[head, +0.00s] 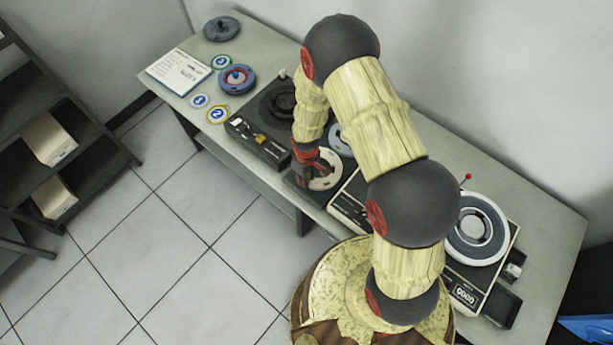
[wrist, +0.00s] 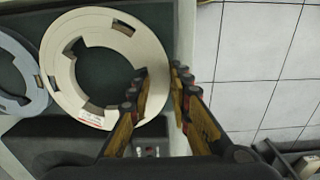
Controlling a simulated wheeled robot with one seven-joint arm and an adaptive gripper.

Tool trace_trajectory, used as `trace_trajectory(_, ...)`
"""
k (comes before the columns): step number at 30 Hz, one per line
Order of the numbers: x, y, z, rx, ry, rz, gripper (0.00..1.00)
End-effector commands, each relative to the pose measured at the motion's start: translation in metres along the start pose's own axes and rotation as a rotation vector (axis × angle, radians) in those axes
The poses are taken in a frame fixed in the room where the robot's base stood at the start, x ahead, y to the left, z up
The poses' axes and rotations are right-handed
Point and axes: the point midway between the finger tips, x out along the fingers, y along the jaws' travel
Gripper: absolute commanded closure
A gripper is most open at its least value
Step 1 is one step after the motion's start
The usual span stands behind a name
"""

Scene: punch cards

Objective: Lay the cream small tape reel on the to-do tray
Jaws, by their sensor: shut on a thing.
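The cream small tape reel (wrist: 62,75) is a flat ring with notches around its hole and a small red and white label. My gripper (wrist: 160,76) is shut on its right rim, one finger inside the hole and one outside. In the head view the reel (head: 325,182) shows beside my gripper (head: 308,168), partly hidden by my arm. Under the reel is a dark, flat, tray-like surface (wrist: 60,20); its corner also shows in the head view (head: 297,186). I cannot tell whether the reel touches it, and no to-do marking is readable.
A blue-grey reel (wrist: 12,103) lies close left of the cream reel in the wrist view. A dark machine (head: 262,128) stands left on the desk, another with a large reel (head: 476,228) right. Blue reel (head: 236,79), round badges and a card (head: 178,71) lie far left.

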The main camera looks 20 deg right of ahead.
Motion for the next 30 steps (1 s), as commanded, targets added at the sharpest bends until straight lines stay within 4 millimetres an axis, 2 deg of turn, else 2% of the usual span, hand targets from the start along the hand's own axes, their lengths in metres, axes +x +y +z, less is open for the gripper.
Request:
trace_trajectory(1,0.0067,0.0000,-0.0001,0.000,0.000,0.000,1.00)
trace_trajectory(6,0.0134,0.0002,-0.0004,0.000,0.000,0.000,1.00)
trace_trajectory(30,0.0132,0.0003,0.0001,0.000,0.001,0.001,1.00)
